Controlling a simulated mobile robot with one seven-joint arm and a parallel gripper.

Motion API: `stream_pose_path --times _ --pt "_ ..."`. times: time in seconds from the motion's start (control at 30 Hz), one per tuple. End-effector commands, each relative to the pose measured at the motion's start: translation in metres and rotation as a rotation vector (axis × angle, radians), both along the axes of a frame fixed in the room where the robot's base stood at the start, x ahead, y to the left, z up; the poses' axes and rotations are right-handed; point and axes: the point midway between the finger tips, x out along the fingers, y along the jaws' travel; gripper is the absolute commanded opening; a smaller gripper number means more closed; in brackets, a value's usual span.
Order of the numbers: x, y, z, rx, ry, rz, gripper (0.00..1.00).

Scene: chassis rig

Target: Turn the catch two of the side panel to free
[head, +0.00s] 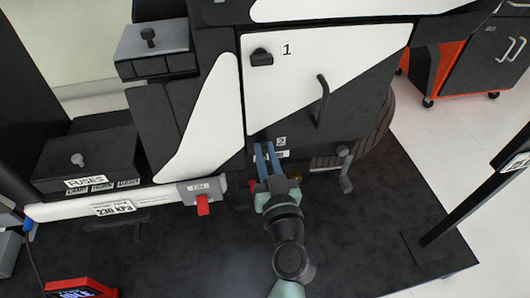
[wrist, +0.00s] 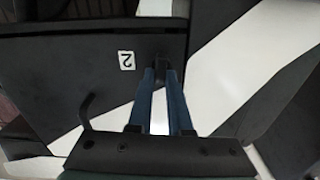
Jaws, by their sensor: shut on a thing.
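The side panel (head: 345,62) is black and white, with a bent black handle (head: 321,103). Catch one (head: 261,57) is a small black knob at its upper left, beside the label 1. Label 2 (head: 281,141) sits at its lower left. My gripper (head: 264,147) has its blue fingers at that lower corner, just left of label 2. In the wrist view, my gripper (wrist: 161,76) is shut on the dark catch two (wrist: 160,60), near label 2 (wrist: 126,60). The fingers partly hide the catch, so its exact angle is unclear. The panel (wrist: 85,75) lies flat behind it.
A red lever (head: 202,204) on a grey block is left of my gripper. A grey crank-like handle (head: 345,170) stands to the right. Fuse boxes (head: 85,160) are at the left, and a red-and-black cabinet (head: 480,65) is at the back right. Dark floor in front is mostly clear.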

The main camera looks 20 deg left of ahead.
Motion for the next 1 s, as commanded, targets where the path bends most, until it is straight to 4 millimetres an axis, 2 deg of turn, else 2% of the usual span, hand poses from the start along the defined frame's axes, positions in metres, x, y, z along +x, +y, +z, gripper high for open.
stream_pose_path --times 1.0 --pt "0.004 -0.0058 -0.0033 0.761 0.514 0.0 0.0"
